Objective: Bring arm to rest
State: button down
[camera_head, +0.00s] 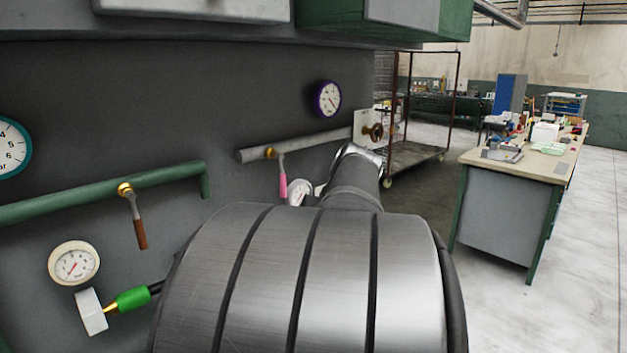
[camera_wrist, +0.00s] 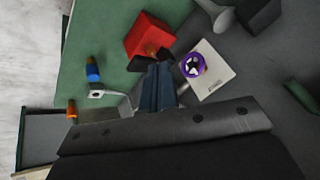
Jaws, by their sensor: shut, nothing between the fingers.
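My arm (camera_head: 310,280) fills the lower middle of the head view, with its thick ribbed metal link in front and a thinner link (camera_head: 352,185) reaching away behind it. My gripper is hidden in the head view. In the wrist view my gripper (camera_wrist: 156,72) shows as narrow dark blue fingers, close together and empty, above a wide dark bracket. The fingers point towards a green surface (camera_wrist: 95,35) and appear apart from the things around them, though the distance is hard to tell.
A dark panel (camera_head: 90,90) stands left, with a green pipe (camera_head: 80,195), brown-handled valve (camera_head: 138,225), pink-handled valve (camera_head: 282,180) and gauges. The wrist view shows a red box (camera_wrist: 148,36) and purple wheel (camera_wrist: 193,66) near the fingers. A workbench (camera_head: 510,205) stands right; floor beside it is clear.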

jog(key=s+d+m+h, duration=0.2)
jog(key=s+d+m, duration=0.1)
jog(key=d, duration=0.3)
jog(key=s+d+m+t+h, duration=0.1)
jog(key=s+d+m, duration=0.1)
jog(key=s+d, duration=0.3)
jog(key=shift+s+d+f+m+t+h, duration=0.15)
jog(key=shift+s+d+m+t+h, duration=0.2)
jog(key=shift+d, duration=0.7)
